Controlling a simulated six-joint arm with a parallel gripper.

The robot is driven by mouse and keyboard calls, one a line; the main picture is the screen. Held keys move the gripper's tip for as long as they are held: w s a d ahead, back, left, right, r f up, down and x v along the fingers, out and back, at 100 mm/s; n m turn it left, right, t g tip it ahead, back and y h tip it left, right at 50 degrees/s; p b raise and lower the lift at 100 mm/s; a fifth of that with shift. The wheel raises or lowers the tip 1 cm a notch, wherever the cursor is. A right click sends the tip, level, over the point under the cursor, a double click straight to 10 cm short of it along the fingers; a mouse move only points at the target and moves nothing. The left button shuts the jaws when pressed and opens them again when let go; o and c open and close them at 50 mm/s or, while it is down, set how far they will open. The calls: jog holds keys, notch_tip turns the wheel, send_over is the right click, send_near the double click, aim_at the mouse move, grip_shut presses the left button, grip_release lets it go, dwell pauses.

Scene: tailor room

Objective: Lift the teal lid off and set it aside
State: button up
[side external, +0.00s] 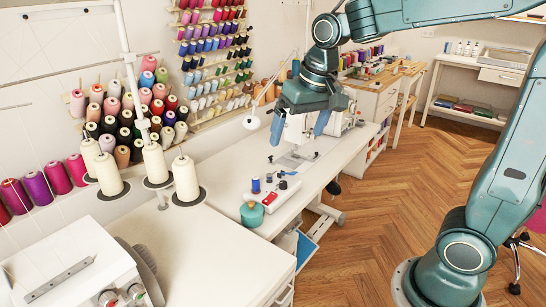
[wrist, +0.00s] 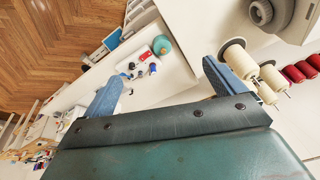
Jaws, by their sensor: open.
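A small round teal pot (side external: 252,216) stands upright near the front-left edge of the white sewing table, with a small knob-like top. Its teal lid (side external: 252,207) seems to be on top, but it is too small to tell where lid and body meet. The pot also shows as a teal round (wrist: 161,44) in the wrist view, beyond and between the fingers. My gripper (side external: 300,124) is open and empty, its two blue fingers pointing down above the sewing table near the sewing machine. It is well above, behind and to the right of the pot, touching nothing I can see.
A white tray with red items (side external: 281,196) sits right beside the pot, with a blue spool (side external: 256,185) nearby. Tall cream thread cones (side external: 186,178) stand to the left. A white sewing machine (side external: 345,117) is behind my gripper. The white table front left (side external: 200,250) is clear.

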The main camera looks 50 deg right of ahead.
jog(key=w+d+f+m+g, duration=0.2)
jog(key=w+f, duration=0.5)
jog(key=w, duration=0.4)
jog(key=m+g, duration=0.1)
jog(key=m, duration=0.2)
send_over(251, 202)
notch_tip(251, 202, down, 11)
jog(key=shift+s+a+f, duration=0.1)
jog(key=shift+s+f, duration=0.05)
jog(key=shift+f, duration=4.3)
jog(key=shift+f, duration=2.6)
jog(key=c, duration=1.1)
jog(key=shift+o, duration=0.2)
jog(key=shift+r, duration=0.1)
